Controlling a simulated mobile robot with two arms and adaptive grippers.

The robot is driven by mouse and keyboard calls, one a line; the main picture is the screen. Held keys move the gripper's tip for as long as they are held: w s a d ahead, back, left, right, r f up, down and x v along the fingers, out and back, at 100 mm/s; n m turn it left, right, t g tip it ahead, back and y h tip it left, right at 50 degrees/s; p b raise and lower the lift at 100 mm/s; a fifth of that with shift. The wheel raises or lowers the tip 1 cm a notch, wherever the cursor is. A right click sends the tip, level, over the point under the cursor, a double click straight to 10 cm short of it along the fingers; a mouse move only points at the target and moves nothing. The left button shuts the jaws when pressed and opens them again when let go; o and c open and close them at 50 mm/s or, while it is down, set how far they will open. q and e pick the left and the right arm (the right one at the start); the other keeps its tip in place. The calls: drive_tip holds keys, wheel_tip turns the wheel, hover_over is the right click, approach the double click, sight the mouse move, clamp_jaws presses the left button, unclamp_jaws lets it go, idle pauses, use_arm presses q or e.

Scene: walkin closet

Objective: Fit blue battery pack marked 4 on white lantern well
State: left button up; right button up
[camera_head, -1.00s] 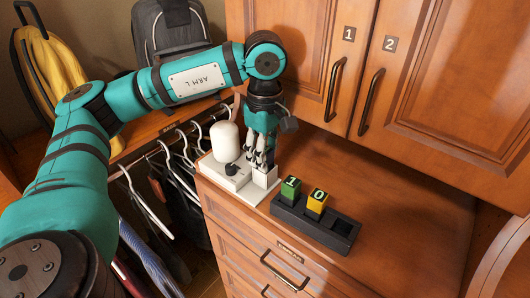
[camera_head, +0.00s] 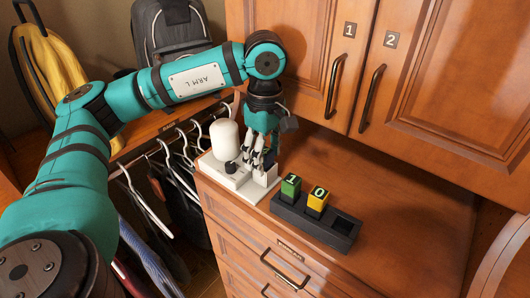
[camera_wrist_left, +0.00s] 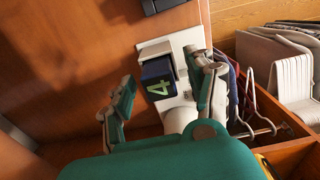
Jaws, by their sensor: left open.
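The blue battery pack (camera_wrist_left: 158,82) with a green 4 shows in the left wrist view, standing at the well of the white lantern (camera_head: 224,141). Its lower part is hidden, so I cannot tell how deep it sits. The lantern's white base (camera_wrist_left: 189,39) also shows in the left wrist view. My left gripper (camera_head: 258,163) is over the well; in the wrist view its open fingers (camera_wrist_left: 165,88) are spread to either side of the pack, with a gap on the left. My right gripper is not in view.
A dark tray (camera_head: 343,229) right of the lantern holds a green block (camera_head: 290,187) marked 1 and a yellow block (camera_head: 317,200) marked 0, with an empty slot at its right. Cabinet doors (camera_head: 450,90) rise behind. Hangers (camera_head: 150,200) hang left of the counter.

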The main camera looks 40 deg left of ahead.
use_arm(q)
wheel_tip(320, 180, up, 12)
idle(0.6)
drive_tip(key=shift+r, duration=0.1)
idle(0.4)
